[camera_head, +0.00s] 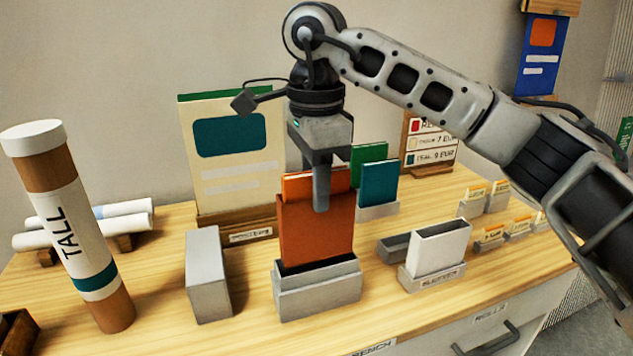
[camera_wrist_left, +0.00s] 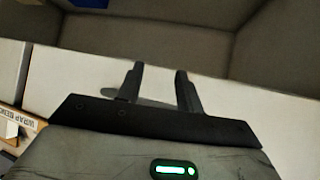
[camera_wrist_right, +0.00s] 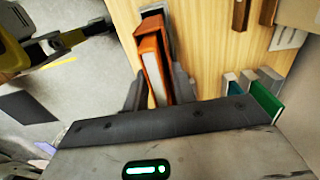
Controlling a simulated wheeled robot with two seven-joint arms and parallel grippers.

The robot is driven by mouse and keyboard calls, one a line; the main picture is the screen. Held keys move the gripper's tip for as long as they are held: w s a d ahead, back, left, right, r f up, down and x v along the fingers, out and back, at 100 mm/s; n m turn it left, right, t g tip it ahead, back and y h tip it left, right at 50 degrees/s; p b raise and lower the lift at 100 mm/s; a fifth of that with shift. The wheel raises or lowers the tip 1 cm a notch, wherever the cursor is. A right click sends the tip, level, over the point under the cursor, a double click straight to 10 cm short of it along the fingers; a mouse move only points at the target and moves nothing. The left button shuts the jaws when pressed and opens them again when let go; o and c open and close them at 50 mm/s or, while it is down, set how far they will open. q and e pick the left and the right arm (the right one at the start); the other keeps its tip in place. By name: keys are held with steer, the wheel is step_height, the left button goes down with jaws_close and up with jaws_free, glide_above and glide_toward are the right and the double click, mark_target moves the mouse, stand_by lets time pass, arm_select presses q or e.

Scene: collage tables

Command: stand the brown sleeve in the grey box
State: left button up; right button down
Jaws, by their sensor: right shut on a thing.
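The brown sleeve (camera_head: 316,236), with an orange panel (camera_head: 300,186) showing at its top, is upright over the open top of the grey box (camera_head: 318,297). The box's dark inside shows in front of the sleeve's lower edge; I cannot tell how deep the sleeve sits. My right gripper (camera_head: 321,200) comes from above and is shut on the sleeve's upper part. In the right wrist view the sleeve (camera_wrist_right: 150,55) lies between the fingers (camera_wrist_right: 158,92). My left gripper (camera_wrist_left: 160,85) is open and empty in the left wrist view, outside the head view.
A narrow grey block (camera_head: 208,275) stands left of the box, and a tall labelled tube (camera_head: 70,230) farther left. A grey holder with a white sleeve (camera_head: 438,248) is to the right. A cream board (camera_head: 235,150) and green and teal books (camera_head: 378,183) stand behind.

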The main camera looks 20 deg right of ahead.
mark_target(316, 243)
stand_by(0.4)
steer(key=shift+f+b, duration=1.8)
steer(key=shift+f, duration=0.7)
steer(key=shift+f+b, duration=1.9)
steer(key=shift+f, duration=0.75)
